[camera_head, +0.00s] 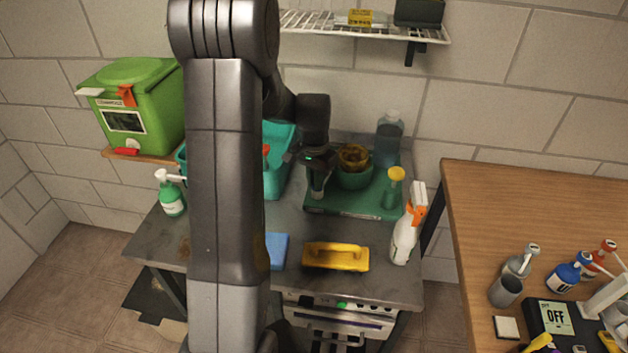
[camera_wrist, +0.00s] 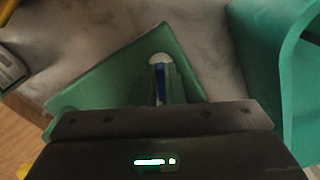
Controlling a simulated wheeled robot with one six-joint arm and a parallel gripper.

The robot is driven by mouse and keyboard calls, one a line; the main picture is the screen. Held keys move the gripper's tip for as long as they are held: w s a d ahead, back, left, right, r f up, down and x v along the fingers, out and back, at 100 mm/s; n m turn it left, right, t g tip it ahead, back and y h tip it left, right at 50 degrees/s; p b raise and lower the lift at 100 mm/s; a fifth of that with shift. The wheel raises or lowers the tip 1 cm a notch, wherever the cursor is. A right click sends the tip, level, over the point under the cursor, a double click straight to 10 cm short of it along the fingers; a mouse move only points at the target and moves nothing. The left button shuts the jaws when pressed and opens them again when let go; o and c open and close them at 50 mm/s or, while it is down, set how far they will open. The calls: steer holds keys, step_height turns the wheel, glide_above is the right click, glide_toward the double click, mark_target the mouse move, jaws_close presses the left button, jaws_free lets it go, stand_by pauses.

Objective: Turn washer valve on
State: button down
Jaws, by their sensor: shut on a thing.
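My gripper (camera_head: 318,192) is over the left part of a green tray (camera_head: 345,209) on the grey bench. In the wrist view, my gripper (camera_wrist: 161,84) is shut on a small, mostly hidden thing with a white rounded end (camera_wrist: 160,59) and a blue part; I cannot tell what it is. A dark panel (camera_head: 538,322) with a sign reading OFF (camera_head: 556,317) lies on the wooden table at the right, far from my gripper. A yellow handle (camera_head: 541,342) shows at its front edge. I cannot tell which part is the washer valve.
The tray also holds a brown-topped pot, a clear bottle (camera_head: 388,140) and a yellow-topped bottle (camera_head: 394,188). A teal bin (camera_head: 281,165) stands left of it. Several bottles stand near the panel.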

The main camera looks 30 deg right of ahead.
steer(key=shift+s+d+n+b, duration=0.15)
steer(key=shift+n+b, duration=0.15)
steer(key=shift+n, duration=0.95)
steer(key=shift+s+d+n+b, duration=0.1)
steer(key=shift+n+b, duration=0.2)
steer(key=shift+n, duration=0.95)
steer(key=shift+r, duration=0.1)
steer(key=c, duration=1.5)
jaws_free()
step_height(320, 180, up, 14)
steer(key=shift+f+b, duration=0.15)
steer(key=shift+b, duration=0.3)
steer(key=shift+f, duration=0.1)
step_height(320, 180, down, 14)
steer(key=shift+r+p, duration=0.15)
steer(key=shift+p, duration=0.3)
